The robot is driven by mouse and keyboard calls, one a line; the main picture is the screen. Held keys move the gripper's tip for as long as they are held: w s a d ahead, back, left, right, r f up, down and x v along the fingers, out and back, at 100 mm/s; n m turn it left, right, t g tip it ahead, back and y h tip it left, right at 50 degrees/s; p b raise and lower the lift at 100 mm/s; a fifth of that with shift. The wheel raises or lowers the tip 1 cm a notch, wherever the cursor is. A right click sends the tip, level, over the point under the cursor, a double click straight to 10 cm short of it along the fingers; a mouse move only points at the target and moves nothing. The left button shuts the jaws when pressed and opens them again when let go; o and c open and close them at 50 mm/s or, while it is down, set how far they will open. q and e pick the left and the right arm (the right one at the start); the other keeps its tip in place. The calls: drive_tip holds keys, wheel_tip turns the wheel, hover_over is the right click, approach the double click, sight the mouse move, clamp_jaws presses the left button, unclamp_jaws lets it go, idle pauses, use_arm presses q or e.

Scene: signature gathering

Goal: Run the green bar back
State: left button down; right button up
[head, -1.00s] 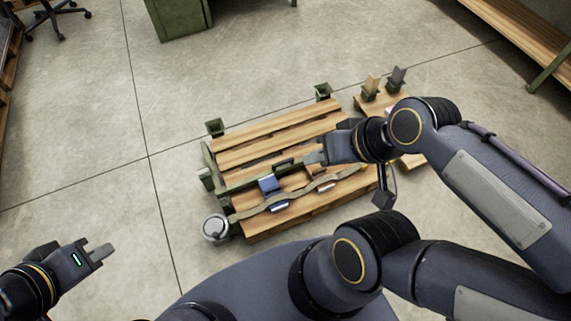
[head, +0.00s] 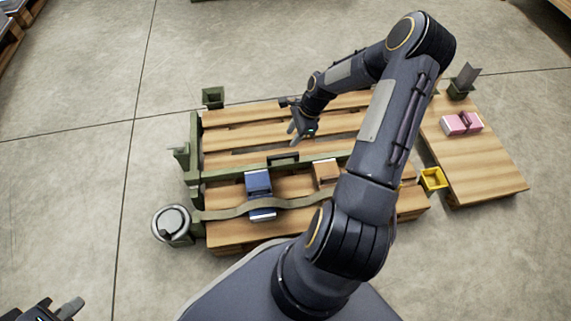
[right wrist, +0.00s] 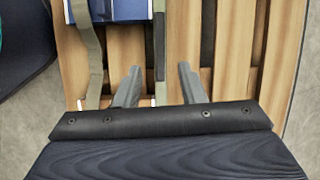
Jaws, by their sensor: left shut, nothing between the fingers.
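The green bar (head: 233,167) lies across the wooden pallet (head: 225,132), with a dark handle (head: 284,158) on top. It runs just behind a blue block (head: 259,184) and a brown block (head: 325,172); my right arm hides its right end. My right gripper (head: 298,132) is over the slats behind the handle, fingers apart and empty. In the right wrist view the bar (right wrist: 160,45) appears as a narrow strip beyond the gap between the fingers (right wrist: 157,87); contact is not visible. My left gripper (head: 68,310) is shut and empty at the lower left, away from the pallet.
A strap (head: 232,212) crosses the blue block from a round grey reel (head: 171,223). Green post sockets (head: 212,97) stand at the pallet's edge. A yellow bin (head: 433,179) and a side board (head: 480,172) with a pink block (head: 461,123) are at the right.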

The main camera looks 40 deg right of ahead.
sight(284, 155)
drive_tip(key=shift+m, duration=0.4)
drive_tip(key=b+x, duration=0.1)
drive_tip(key=x, duration=0.2)
drive_tip(key=b+x, duration=0.1)
drive_tip(key=x, duration=0.2)
drive_tip(key=d+b+x, duration=0.1)
drive_tip(key=b+x, duration=0.1)
drive_tip(key=x, duration=0.1)
drive_tip(key=shift+s+a+f, duration=0.15)
drive_tip(key=shift+s+f, duration=0.05)
drive_tip(key=shift+f, duration=0.4)
drive_tip(key=shift+c, duration=0.2)
clamp_jaws()
